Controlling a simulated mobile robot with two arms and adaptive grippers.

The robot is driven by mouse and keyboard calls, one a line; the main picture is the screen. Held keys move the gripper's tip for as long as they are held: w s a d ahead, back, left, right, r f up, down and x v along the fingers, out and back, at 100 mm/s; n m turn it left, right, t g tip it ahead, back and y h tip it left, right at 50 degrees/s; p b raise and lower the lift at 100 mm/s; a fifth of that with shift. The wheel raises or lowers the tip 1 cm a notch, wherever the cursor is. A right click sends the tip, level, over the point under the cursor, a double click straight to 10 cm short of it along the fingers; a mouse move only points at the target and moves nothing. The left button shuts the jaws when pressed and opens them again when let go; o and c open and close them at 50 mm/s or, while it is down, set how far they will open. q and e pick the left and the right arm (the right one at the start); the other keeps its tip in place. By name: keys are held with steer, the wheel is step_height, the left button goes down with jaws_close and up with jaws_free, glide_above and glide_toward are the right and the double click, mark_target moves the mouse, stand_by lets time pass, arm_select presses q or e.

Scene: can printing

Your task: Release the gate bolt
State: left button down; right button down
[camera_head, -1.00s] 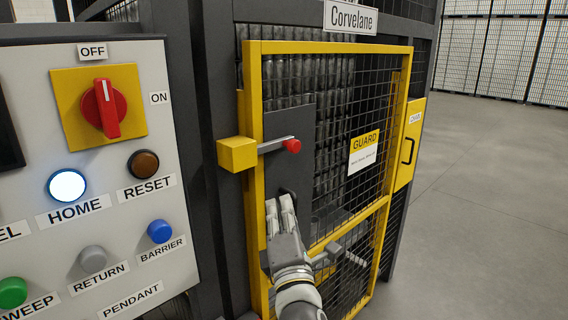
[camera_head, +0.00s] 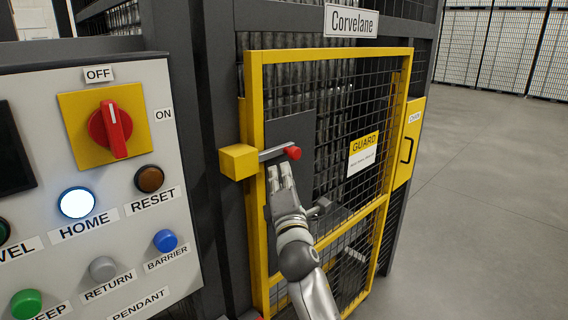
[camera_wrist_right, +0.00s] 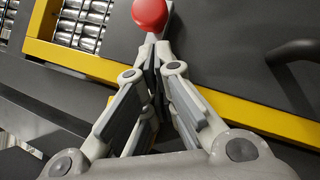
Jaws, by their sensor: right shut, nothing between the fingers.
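The gate bolt is a grey bar with a red knob (camera_head: 293,153), reaching right from a yellow block (camera_head: 239,162) on the frame of the yellow mesh gate (camera_head: 335,53). My right gripper (camera_head: 280,168) is shut and empty, its fingertips pointing up just below the bar. In the right wrist view the red knob (camera_wrist_right: 150,14) is at the top, just beyond the closed fingertips (camera_wrist_right: 155,48). The tips look very near the bar; I cannot tell whether they touch it. My left gripper is not in view.
A control panel (camera_head: 60,140) with a red rotary switch (camera_head: 110,130) and several buttons stands close on the left. A grey handle (camera_head: 318,207) sticks out of the gate beside my right wrist. Open floor (camera_head: 475,200) lies to the right.

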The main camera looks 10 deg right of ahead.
steer(key=shift+w+d+r, duration=0.3)
steer(key=shift+w+d, duration=0.1)
steer(key=shift+d, duration=0.15)
steer(key=d, duration=0.1)
steer(key=w+d, duration=0.2)
steer(key=shift+w+d, duration=0.25)
steer(key=shift+d, duration=0.15)
steer(key=shift+f, duration=0.1)
